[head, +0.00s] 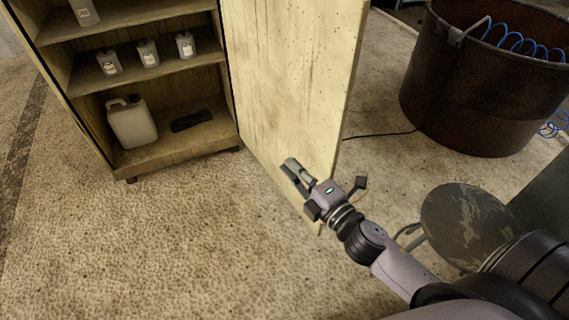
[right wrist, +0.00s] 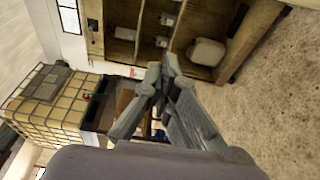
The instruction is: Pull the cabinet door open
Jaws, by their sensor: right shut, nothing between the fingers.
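The cabinet (head: 75,125) stands at the upper left in the head view with its shelves showing. Its pale yellow door (head: 285,75) stands wide open, swung out to the right of the shelves. My right gripper (head: 292,170) is in front of the lower part of the door's inner face. Its fingers are shut and empty; I cannot tell whether they touch the door. In the right wrist view the shut fingers (right wrist: 168,75) point toward the open cabinet (right wrist: 125,48). I see no handle. My left gripper is not in view.
Several small bottles (head: 148,53) stand on a shelf, with a white jug (head: 131,122) and a dark flat item (head: 191,120) below. A rusty drum (head: 475,85) with a blue coiled hose stands at the right. A caged tank (right wrist: 50,100) shows in the wrist view. Floor before the cabinet is clear.

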